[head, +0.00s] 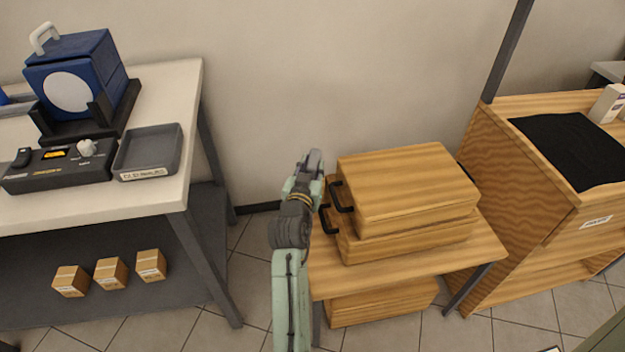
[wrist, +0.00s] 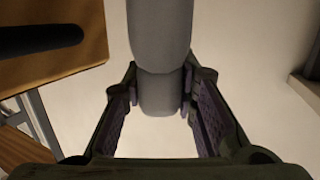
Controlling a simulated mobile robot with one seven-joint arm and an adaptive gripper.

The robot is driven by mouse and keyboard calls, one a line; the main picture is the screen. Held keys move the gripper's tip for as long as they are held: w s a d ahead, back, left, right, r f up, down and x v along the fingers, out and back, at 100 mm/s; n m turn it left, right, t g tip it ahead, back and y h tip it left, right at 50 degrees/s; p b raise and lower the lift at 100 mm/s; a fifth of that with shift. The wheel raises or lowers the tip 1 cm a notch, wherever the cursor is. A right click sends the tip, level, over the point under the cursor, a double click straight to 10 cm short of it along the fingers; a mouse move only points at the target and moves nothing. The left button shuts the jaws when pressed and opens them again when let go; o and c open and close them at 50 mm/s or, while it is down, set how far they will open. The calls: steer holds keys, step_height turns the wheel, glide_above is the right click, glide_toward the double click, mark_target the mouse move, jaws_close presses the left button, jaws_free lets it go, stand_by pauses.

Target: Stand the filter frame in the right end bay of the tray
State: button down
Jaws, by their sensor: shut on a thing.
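My gripper (head: 311,165) is in front of the wall, left of the stacked wooden cases. In the wrist view my gripper (wrist: 160,88) is shut on a smooth grey rounded thing (wrist: 160,35), with a wide upper part and a narrower part between the fingers. Its far end is cut off by the picture's top edge. I cannot make out a filter frame in either view. A shallow grey tray (head: 149,150) with a white label lies on the left table; no separate bays show in it.
A blue box (head: 95,60) in a black cradle and a dark control box (head: 60,168) stand on the left table (head: 170,85). Small cartons (head: 110,273) sit below. Wooden cases (head: 405,185) with black handles are close on the right. A black cloth (head: 575,145) lies on the right cabinet.

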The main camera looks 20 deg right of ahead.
steer(key=shift+f, duration=2.65)
steer(key=shift+f, duration=0.2)
steer(key=c, duration=1.3)
jaws_free()
steer(key=shift+r, duration=0.1)
